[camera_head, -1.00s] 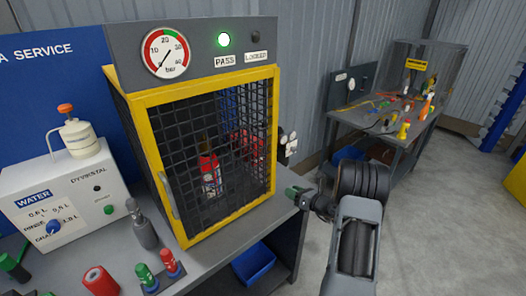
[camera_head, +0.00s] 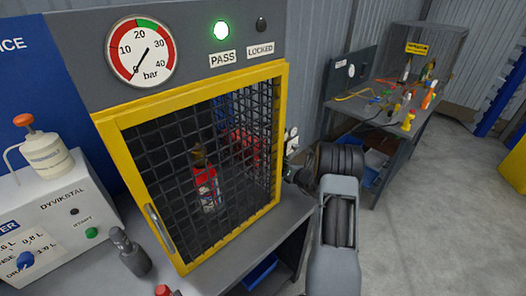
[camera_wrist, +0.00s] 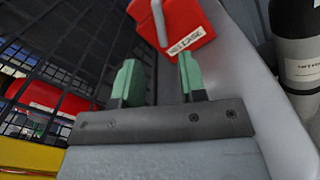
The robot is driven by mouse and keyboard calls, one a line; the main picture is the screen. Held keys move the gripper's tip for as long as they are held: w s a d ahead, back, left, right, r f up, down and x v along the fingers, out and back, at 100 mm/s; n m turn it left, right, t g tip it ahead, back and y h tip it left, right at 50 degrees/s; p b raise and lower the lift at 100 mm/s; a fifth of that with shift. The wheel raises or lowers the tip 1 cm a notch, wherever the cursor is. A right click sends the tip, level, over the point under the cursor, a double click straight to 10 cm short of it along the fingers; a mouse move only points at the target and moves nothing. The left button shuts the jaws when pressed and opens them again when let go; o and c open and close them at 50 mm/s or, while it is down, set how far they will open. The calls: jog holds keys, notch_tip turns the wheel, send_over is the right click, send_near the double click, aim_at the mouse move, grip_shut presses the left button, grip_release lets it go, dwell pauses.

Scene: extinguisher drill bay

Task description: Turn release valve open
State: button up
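The release valve shows in the wrist view as a red block (camera_wrist: 180,22) labelled RELEASE with a pale grey lever (camera_wrist: 158,18) on its left part. My gripper (camera_wrist: 158,80) has two green fingertips standing apart with nothing between them. They are just below the red block in the picture; contact cannot be told. In the head view my gripper (camera_head: 291,173) is at the right side of the yellow-framed cage (camera_head: 190,92), mostly hidden by my wrist. The valve is not clearly visible there.
A red extinguisher (camera_head: 207,188) stands inside the mesh cage. The gauge (camera_head: 140,52) needle points low left, near zero. The green lamp (camera_head: 221,30) above PASS is lit; the LOCKED lamp (camera_head: 261,24) is dark. A dark cylinder (camera_wrist: 297,45) stands at right in the wrist view.

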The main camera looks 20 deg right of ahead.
jog(key=p+x, duration=0.2)
jog(key=x, duration=0.8)
jog(key=shift+c, duration=0.3)
grip_shut()
